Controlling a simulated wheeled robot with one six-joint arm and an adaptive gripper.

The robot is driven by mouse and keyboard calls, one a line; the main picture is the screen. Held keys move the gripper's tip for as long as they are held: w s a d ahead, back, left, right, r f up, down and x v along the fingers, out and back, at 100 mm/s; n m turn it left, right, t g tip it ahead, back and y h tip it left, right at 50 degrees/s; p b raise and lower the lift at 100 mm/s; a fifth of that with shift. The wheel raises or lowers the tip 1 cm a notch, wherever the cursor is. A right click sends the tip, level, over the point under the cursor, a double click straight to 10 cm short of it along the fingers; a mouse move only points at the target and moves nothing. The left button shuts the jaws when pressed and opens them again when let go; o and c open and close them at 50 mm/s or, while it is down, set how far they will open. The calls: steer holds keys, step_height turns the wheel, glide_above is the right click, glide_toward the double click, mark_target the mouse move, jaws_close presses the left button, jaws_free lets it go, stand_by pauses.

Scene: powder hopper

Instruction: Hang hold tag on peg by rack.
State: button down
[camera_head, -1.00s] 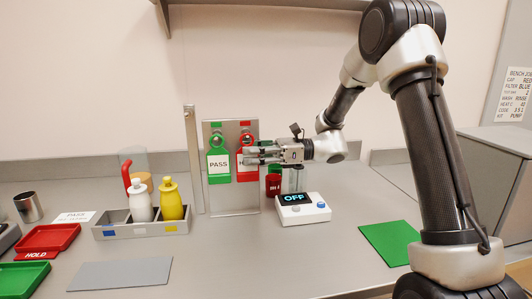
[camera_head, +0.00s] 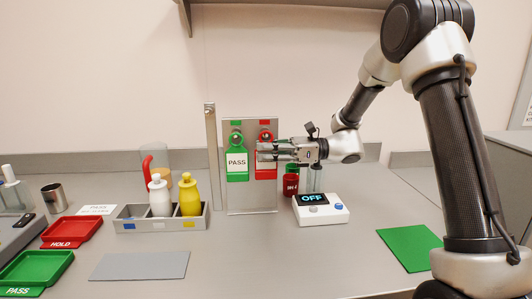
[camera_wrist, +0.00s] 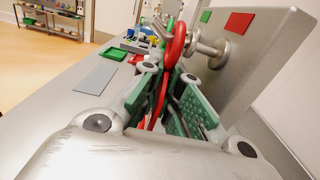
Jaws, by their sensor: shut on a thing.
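The red hold tag (camera_head: 265,168) is at the right side of the upright metal board (camera_head: 250,198), in front of the right peg, below a small red label. My gripper (camera_head: 262,152) comes in from the right and is shut on the tag, covering part of it. In the wrist view the red tag (camera_wrist: 176,45) stands between the green finger pads, its ring close to a metal peg (camera_wrist: 208,48). I cannot tell whether the ring is around the peg. The green PASS tag (camera_head: 237,162) is at the left peg.
A white device reading OFF (camera_head: 322,211) and a red container (camera_head: 291,183) stand right of the board, below my gripper. A thin post (camera_head: 211,150) stands left of it. A caddy (camera_head: 160,224) with bottles and red (camera_head: 72,233) and green trays are further left. The front of the bench is mostly clear.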

steer(key=shift+r, duration=0.5)
steer(key=s, duration=0.7)
steer(key=shift+s, duration=0.25)
stand_by(0.3)
stand_by(0.8)
